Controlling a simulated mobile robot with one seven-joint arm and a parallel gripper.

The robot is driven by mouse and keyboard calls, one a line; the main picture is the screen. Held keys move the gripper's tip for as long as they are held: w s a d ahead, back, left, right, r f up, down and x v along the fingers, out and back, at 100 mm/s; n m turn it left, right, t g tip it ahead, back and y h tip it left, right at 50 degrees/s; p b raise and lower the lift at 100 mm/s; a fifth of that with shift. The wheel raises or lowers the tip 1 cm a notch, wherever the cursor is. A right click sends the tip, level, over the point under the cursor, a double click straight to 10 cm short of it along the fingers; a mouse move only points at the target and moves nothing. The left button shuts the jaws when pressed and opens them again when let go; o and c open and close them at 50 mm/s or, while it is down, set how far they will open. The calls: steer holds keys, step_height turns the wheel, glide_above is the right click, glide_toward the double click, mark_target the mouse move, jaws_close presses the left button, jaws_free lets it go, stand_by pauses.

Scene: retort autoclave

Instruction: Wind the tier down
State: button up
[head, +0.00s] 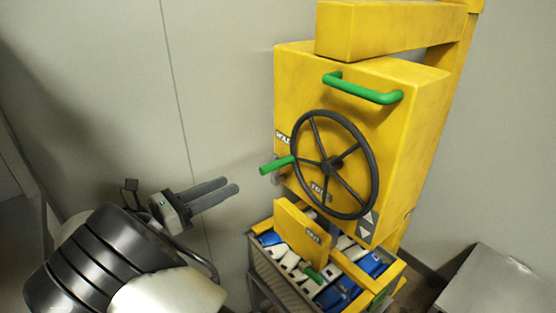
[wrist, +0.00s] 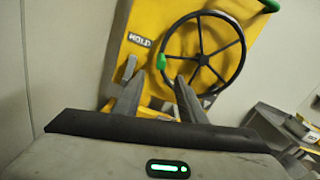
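A black spoked handwheel (head: 323,165) sits on the front of a yellow box-shaped housing (head: 290,90). Its green crank knob (head: 277,164) is at the wheel's left side; in the wrist view the knob (wrist: 161,61) appears just beyond and between my fingertips. My gripper (head: 232,186) is open and empty, left of and a little below the knob, apart from it. The wheel also shows in the wrist view (wrist: 240,55). Below the housing is a yellow-rimmed tier (head: 384,285) holding several blue and white packs. I cannot tell how the wheel connects to it.
A short grey lever (wrist: 130,68) is beside a HOLD label (wrist: 139,40), left of the wheel. A green bar handle (head: 362,90) is on the housing above. A yellow upright panel (head: 297,229) stands at the tier's front. A grey box (head: 495,285) is at lower right.

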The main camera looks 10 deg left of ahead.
mark_target(291, 158)
steer(key=p+x, duration=0.1)
steer(key=x, duration=1.6)
steer(key=shift+d, duration=0.15)
jaws_close()
